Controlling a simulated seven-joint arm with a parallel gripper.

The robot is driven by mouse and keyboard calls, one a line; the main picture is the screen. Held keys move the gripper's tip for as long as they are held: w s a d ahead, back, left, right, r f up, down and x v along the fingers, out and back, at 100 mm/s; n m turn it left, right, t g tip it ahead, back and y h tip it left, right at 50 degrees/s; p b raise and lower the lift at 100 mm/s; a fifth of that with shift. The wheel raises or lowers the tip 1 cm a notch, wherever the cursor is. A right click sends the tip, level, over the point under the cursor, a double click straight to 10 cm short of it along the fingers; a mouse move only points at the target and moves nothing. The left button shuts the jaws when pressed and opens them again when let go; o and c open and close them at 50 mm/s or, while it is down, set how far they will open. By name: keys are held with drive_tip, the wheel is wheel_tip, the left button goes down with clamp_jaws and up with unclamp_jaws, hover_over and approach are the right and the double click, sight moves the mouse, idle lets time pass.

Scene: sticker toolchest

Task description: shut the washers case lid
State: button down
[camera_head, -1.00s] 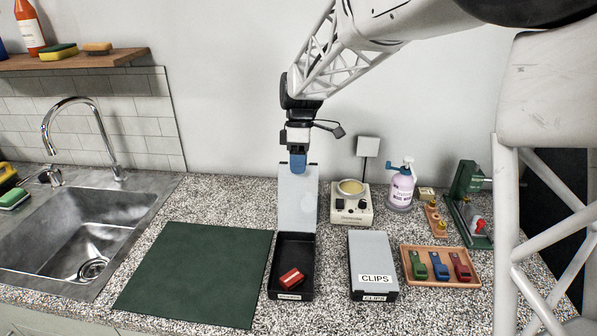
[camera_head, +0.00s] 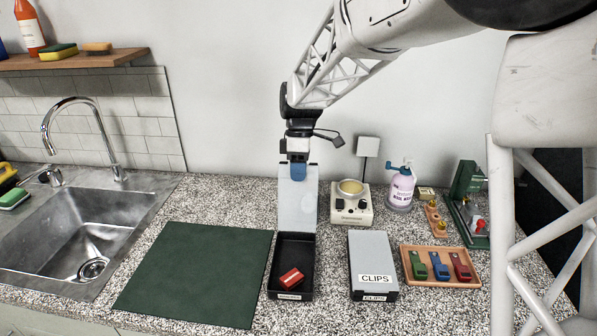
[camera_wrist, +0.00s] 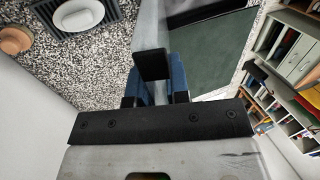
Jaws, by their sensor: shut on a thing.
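The open case (camera_head: 273,276) is a black box with a red block (camera_head: 291,278) inside and a small front label too small to read. Its grey lid (camera_head: 297,208) stands nearly upright at the back of the box. My gripper (camera_head: 298,172) is at the lid's top edge, its blue fingertips shut on the lid. In the wrist view, the blue fingers of my gripper (camera_wrist: 155,88) sit on either side of the lid (camera_wrist: 150,22). Part of the lid's top edge is hidden by the fingers.
A shut case labelled CLIPS (camera_head: 372,258) stands to the right, then a wooden tray (camera_head: 440,282) with coloured clips. A small round-topped device (camera_head: 351,205) and a pump bottle (camera_head: 401,190) stand behind. A clear green mat (camera_head: 200,270) lies left, beside the sink (camera_head: 75,235).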

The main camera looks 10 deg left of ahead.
drive_tip(key=shift+s+r, duration=0.1)
drive_tip(key=shift+s, duration=0.05)
drive_tip(key=shift+s+r+t, duration=0.2)
drive_tip(key=shift+s+t, duration=0.35)
drive_tip(key=shift+s, duration=0.2)
drive_tip(key=shift+s+r+t, duration=0.2)
drive_tip(key=shift+s+t, duration=0.35)
drive_tip(key=shift+s, duration=0.2)
drive_tip(key=shift+s+f+t, duration=1.8)
drive_tip(key=shift+s+t, duration=3)
drive_tip(key=shift+s, duration=1.7)
drive_tip(key=shift+t, duration=0.3)
drive_tip(key=s+f, duration=0.2)
drive_tip(key=f, duration=0.1)
drive_tip(key=s+f, duration=0.2)
drive_tip(key=f, duration=0.1)
drive_tip(key=s+f, duration=0.1)
drive_tip(key=f, duration=0.2)
drive_tip(key=shift+s+d, duration=0.3)
drive_tip(key=shift+s, duration=0.1)
drive_tip(key=shift+s+f, duration=0.2)
drive_tip(key=shift+f, duration=0.7)
drive_tip(key=c, duration=1.1)
unclamp_jaws()
